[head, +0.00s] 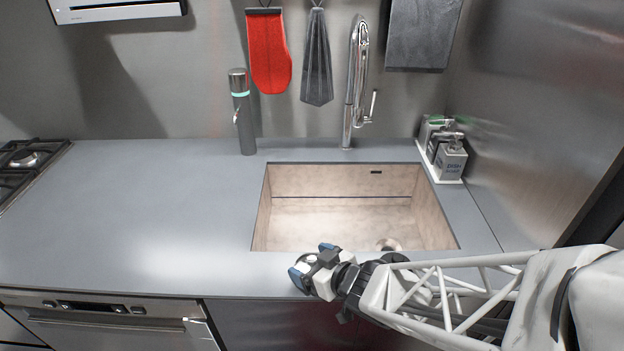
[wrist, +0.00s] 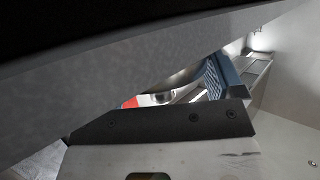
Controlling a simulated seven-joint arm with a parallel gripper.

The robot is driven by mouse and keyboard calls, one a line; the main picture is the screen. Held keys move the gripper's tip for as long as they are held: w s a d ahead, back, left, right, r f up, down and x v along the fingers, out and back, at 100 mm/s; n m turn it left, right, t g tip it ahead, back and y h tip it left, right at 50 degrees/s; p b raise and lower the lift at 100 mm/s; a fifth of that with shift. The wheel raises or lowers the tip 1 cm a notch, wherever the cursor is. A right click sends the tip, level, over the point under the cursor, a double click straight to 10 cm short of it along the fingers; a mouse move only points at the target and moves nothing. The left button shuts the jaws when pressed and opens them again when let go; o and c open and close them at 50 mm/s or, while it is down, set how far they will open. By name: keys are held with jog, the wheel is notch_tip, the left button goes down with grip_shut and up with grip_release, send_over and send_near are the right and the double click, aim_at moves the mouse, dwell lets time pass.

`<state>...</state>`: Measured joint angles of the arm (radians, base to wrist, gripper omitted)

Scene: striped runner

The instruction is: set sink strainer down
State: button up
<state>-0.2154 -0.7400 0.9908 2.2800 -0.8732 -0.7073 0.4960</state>
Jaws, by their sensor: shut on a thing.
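My gripper (head: 311,261) is at the counter strip in front of the sink, its two blue fingertips pointing left. It is shut on the sink strainer (head: 307,258), a small, shiny metal piece that shows only in part between the fingertips. Whether the strainer touches the counter or hangs just above it, I cannot tell. In the wrist view, a blue ridged fingertip (wrist: 213,76) shows beside a shiny rounded metal edge (wrist: 163,97), probably the strainer. Much of that view is blocked by dark and grey gripper parts.
The beige sink basin (head: 345,215) lies just behind my gripper, with a round drain (head: 388,244) at its floor. A tall faucet (head: 350,90) and a grey cylindrical dispenser (head: 242,115) stand behind. Bottles (head: 450,158) sit on a tray at right. The grey counter (head: 130,210) at left is clear.

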jog(key=shift+f, duration=0.4)
jog(key=o, duration=0.8)
jog(key=shift+c, duration=0.2)
jog(key=shift+s+d, duration=0.1)
jog(key=shift+d, duration=0.05)
jog(key=shift+v, duration=3.7)
